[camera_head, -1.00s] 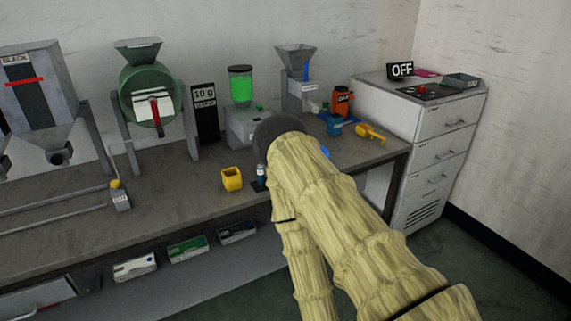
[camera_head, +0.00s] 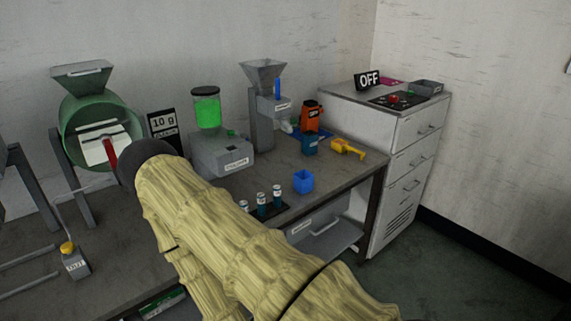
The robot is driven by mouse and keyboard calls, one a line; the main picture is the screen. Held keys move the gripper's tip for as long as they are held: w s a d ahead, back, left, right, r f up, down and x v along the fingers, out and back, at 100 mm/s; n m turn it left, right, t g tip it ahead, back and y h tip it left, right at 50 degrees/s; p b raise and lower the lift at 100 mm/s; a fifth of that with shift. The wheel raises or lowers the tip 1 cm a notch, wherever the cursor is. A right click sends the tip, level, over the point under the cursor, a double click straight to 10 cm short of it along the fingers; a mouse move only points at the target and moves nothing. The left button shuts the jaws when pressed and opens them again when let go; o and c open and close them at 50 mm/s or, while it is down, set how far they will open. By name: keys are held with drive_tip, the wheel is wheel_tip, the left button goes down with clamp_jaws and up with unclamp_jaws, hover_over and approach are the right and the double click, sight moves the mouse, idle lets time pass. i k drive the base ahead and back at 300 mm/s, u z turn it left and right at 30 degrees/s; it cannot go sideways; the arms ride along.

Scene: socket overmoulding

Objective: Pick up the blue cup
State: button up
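The blue cup (camera_head: 303,182) is a small, square, open-topped cup standing upright near the front edge of the workbench, right of several small labelled vials. Nothing touches it. My arm, in a pale yellow ribbed sleeve, reaches up from the bottom right to a dark rounded joint over the bench at the left. My gripper is hidden behind the arm, so its fingers and anything in them do not show.
Small vials (camera_head: 261,199) stand in a dark holder close left of the cup. Behind are a teal container (camera_head: 309,144), an orange device (camera_head: 311,115) and a yellow tool (camera_head: 347,149). A grey dispenser (camera_head: 221,153) stands further left. The bench (camera_head: 340,178) is bare right of the cup.

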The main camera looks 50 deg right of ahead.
sight(303, 182)
drive_tip(key=z, duration=0.3)
drive_tip(key=i, duration=0.6)
drive_tip(key=z, duration=0.6)
